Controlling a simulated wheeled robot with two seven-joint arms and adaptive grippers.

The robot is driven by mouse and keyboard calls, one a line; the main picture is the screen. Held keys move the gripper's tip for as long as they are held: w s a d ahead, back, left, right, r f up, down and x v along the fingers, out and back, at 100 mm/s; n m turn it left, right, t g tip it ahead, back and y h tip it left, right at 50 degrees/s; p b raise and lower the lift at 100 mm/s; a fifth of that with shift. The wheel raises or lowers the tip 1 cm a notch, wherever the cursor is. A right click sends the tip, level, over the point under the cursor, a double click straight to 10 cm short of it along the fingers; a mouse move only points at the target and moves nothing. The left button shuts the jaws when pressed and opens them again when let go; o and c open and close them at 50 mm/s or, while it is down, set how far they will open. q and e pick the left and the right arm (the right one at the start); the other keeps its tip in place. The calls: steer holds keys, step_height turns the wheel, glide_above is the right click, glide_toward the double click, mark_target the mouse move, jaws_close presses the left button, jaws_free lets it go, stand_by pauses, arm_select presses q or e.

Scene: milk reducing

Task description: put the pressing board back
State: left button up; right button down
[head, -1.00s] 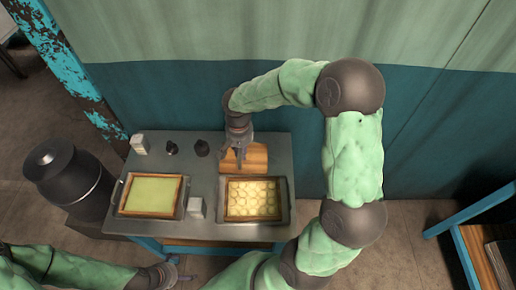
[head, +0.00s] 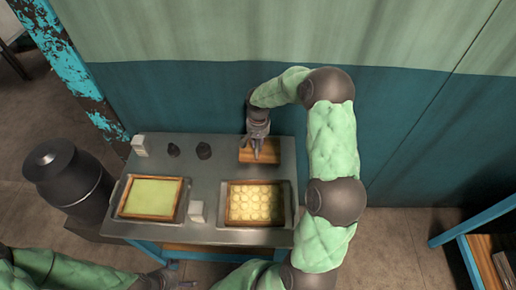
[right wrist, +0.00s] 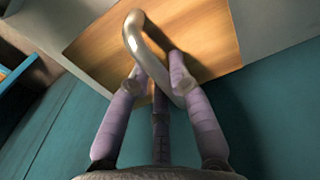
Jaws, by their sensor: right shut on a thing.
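The pressing board (head: 270,156) is a small wooden board at the back right of the metal table (head: 215,175). In the right wrist view the board (right wrist: 205,30) shows a curved metal handle (right wrist: 133,38). My right gripper (head: 257,154) is over the board, with its fingers shut on the handle; it also shows in the right wrist view (right wrist: 160,75). The board appears to lie flat on or just above the table; I cannot tell which. My left gripper (head: 182,284) is low at the front left, away from the board, its fingers too small to read.
A wooden frame with round yellow pieces (head: 230,207) sits in a tray at the front right. A frame with a green sheet (head: 153,197) sits at the left. Small white blocks (head: 197,212) and dark knobs (head: 204,151) stand between and behind. A dark canister (head: 68,175) stands left.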

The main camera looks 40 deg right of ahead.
steer(key=shift+f+b, duration=0.3)
steer(key=shift+f, duration=1.05)
steer(key=shift+f, duration=0.1)
steer(key=c, duration=1.1)
jaws_free()
steer(key=shift+a, duration=0.1)
steer(key=shift+c, duration=0.2)
steer(key=shift+r, duration=0.3)
step_height(320, 180, up, 12)
steer(key=p, duration=0.2)
steer(key=shift+f+p, duration=0.2)
steer(key=shift+p, duration=0.2)
